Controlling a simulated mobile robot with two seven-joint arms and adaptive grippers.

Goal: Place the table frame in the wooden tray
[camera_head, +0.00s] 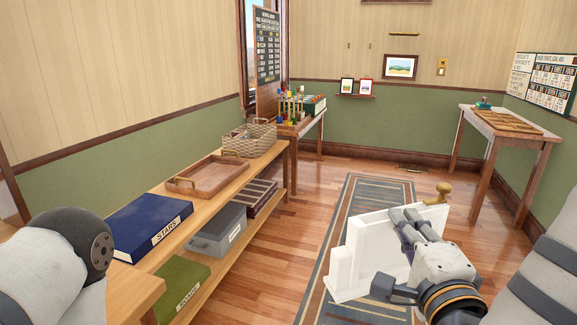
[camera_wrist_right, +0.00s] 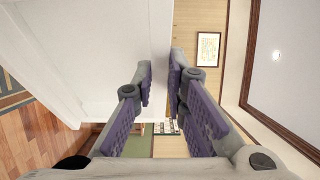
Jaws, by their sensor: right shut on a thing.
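My right gripper (camera_head: 398,217) is at the top edge of a white panelled piece (camera_head: 372,247) with a brass knob (camera_head: 443,188). In the right wrist view the fingertips (camera_wrist_right: 160,82) close on the edge of this white panel (camera_wrist_right: 90,60). No piece is clearly identifiable as the table frame. Two small frames (camera_head: 356,86) stand on a wall shelf at the back, far from the gripper. A brown wooden tray (camera_head: 180,184) with handles sits empty on the bench top. My left arm shows at the left edge, its gripper out of view.
The bench (camera_head: 262,161) also bears a blue STARS box (camera_head: 146,226) and a wicker basket (camera_head: 249,139). Boxes lie on its lower shelf. Tables stand at the back left (camera_head: 309,123) and right (camera_head: 520,135), the right one with a flat wooden tray (camera_head: 508,121).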

